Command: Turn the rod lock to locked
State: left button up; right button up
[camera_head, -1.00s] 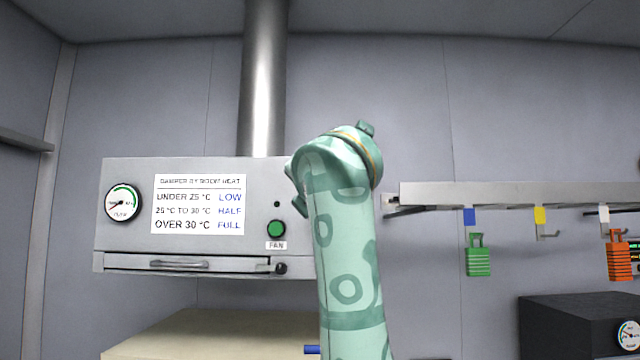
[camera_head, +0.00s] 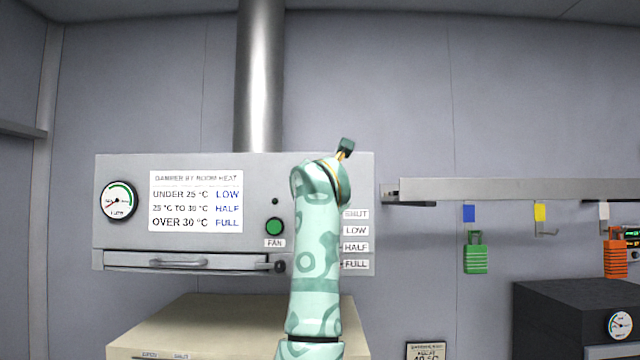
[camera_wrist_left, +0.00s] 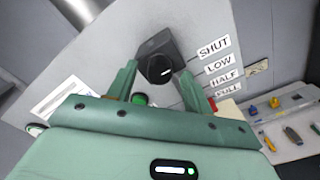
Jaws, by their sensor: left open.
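A dark block with a round knob (camera_wrist_left: 158,68), probably the rod lock, shows in the left wrist view beside the SHUT, LOW, HALF and FULL labels (camera_wrist_left: 219,63). A short white mark is on the knob's face. My left gripper (camera_wrist_left: 157,75) is open, with one finger on each side of the knob. I cannot tell whether the fingers touch it. In the head view my left arm hides the knob and the gripper; the labels (camera_head: 356,239) show just right of the arm. My right gripper is not in view.
The grey hood panel (camera_head: 120,235) carries a gauge (camera_head: 119,201), a green fan button (camera_head: 275,227) and a drawer handle (camera_head: 178,263). A wall rail (camera_head: 520,190) holds green (camera_head: 475,255) and orange (camera_head: 615,258) padlocks on the right. A beige box (camera_head: 190,325) stands below.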

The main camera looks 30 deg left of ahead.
pick_arm(q)
jog(key=c, duration=1)
jog(key=shift+n, duration=0.4)
jog(key=shift+w+n+b, duration=0.1)
jog(key=shift+n+b, duration=0.9)
jog(key=shift+n, duration=7.4)
